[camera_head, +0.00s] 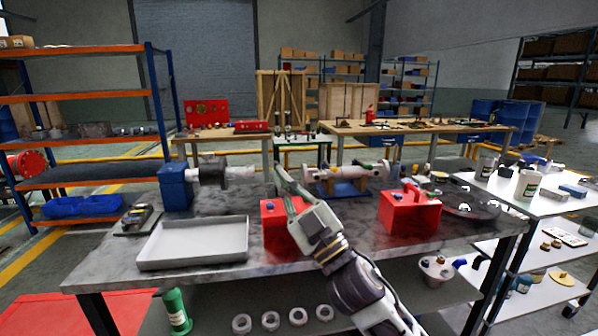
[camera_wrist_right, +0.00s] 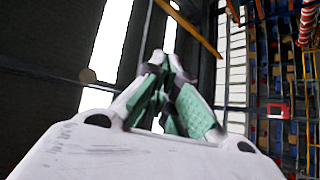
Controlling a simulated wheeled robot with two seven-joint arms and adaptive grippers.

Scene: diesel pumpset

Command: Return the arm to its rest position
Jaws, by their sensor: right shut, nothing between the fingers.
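My right arm comes in from the bottom of the head view and reaches up over the front of the workbench (camera_head: 110,268). My right gripper (camera_head: 280,172) points up and away, above the bench top. It is shut and empty. In the right wrist view its green-padded fingers (camera_wrist_right: 163,65) meet at the tips, with the ceiling and bright roof strips behind them. My left gripper does not show in the head view.
A grey tray (camera_head: 195,262) lies at the bench's front left. Red boxes (camera_head: 410,211) stand in the middle and right. A blue block (camera_head: 174,187) holds a pump-like part. A white cart (camera_head: 545,190) stands at the right. My right forearm hides part of the bench.

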